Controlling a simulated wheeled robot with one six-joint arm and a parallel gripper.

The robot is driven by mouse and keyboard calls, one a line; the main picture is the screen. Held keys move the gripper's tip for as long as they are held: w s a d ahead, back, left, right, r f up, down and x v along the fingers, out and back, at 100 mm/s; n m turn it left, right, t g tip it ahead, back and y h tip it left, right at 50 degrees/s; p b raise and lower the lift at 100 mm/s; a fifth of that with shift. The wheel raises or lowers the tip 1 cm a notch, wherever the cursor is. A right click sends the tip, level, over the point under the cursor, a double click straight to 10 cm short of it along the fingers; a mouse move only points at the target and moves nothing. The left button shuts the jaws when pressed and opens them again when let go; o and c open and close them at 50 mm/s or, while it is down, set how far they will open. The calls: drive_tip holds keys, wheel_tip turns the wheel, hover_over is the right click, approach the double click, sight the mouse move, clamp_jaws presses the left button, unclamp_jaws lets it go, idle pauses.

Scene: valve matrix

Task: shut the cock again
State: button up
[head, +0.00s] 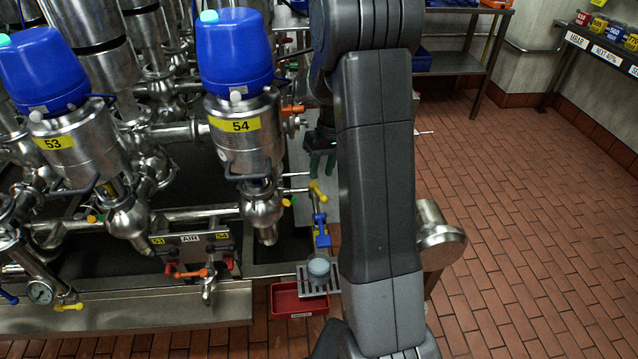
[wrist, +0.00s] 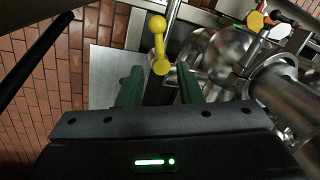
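A small cock with a yellow lever (head: 318,191) sits on a thin pipe to the right of valve 54 in the head view. Below it on the same line is a blue-handled fitting (head: 321,232). The yellow lever (wrist: 158,45) shows large in the wrist view, just past the fingertips and between them in the picture. My gripper (head: 322,164) is above the cock in the head view, partly hidden by my arm. Its green fingers (wrist: 159,80) are apart, with nothing held. I cannot tell whether the lever touches a finger.
A grey cup (head: 319,269) stands on a slatted rest under the cock, with a red tray (head: 298,299) below. Valve 54 (head: 240,130) and its pipes crowd the left. A steel cylinder (head: 440,240) stands right of my arm. The tiled floor further right is clear.

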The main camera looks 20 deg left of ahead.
sight(317, 188)
drive_tip(key=f, duration=0.4)
drive_tip(key=shift+s+a+f, duration=0.3)
drive_tip(key=shift+s+f, duration=0.05)
drive_tip(key=shift+f, duration=0.05)
clamp_jaws()
